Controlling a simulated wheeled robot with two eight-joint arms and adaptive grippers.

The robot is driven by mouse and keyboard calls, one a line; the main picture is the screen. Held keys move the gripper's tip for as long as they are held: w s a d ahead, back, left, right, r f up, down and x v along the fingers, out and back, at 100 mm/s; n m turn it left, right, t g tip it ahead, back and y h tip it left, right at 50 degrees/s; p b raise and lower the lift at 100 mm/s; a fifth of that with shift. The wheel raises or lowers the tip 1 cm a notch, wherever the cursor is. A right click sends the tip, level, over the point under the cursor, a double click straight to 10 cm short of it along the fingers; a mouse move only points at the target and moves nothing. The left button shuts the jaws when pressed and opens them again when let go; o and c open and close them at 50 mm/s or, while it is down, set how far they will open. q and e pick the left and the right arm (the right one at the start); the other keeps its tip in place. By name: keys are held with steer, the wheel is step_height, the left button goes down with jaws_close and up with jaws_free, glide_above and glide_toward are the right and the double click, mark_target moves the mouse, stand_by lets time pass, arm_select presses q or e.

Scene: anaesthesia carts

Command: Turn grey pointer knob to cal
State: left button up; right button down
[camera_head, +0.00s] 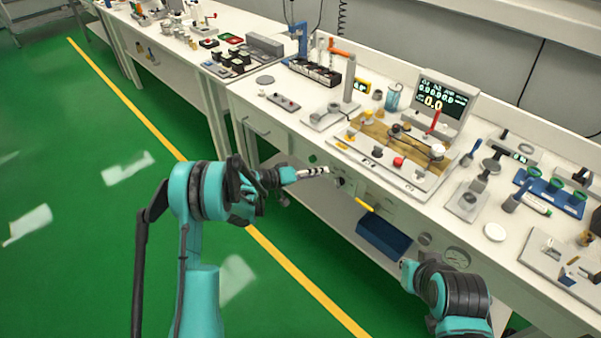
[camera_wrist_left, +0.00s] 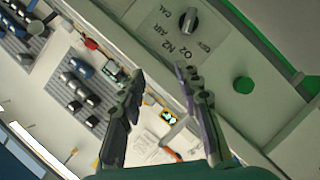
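The grey pointer knob (camera_wrist_left: 188,20) shows at the top of the left wrist view, on a pale grey panel with the printed marks CAL, AIR, N2, O2 and OFF around it. I cannot tell for sure which mark its pointer faces. In the head view the knob (camera_head: 339,182) is on the bench's front face, partly hidden by my left gripper (camera_head: 322,171). In the left wrist view the two fingers of the left gripper (camera_wrist_left: 165,75) are apart and nothing is between them. The knob lies beyond the fingertips, apart from them. My right gripper (camera_head: 405,267) is low at the right, its fingers unclear.
A yellow handle (camera_head: 365,204) and a gauge (camera_head: 457,257) are farther right on the front face. A blue bin (camera_head: 384,237) is below. Green floor is free at the left.

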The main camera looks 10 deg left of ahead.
arm_select(q)
steer(key=s+a+r+g+y+p, duration=0.1)
steer(key=s+r+y, duration=0.5)
steer(key=s+r, duration=0.9)
steer(key=shift+s+a+r+g+p, duration=0.3)
steer(key=shift+s+a+p, duration=0.25)
steer(key=shift+a, duration=0.45)
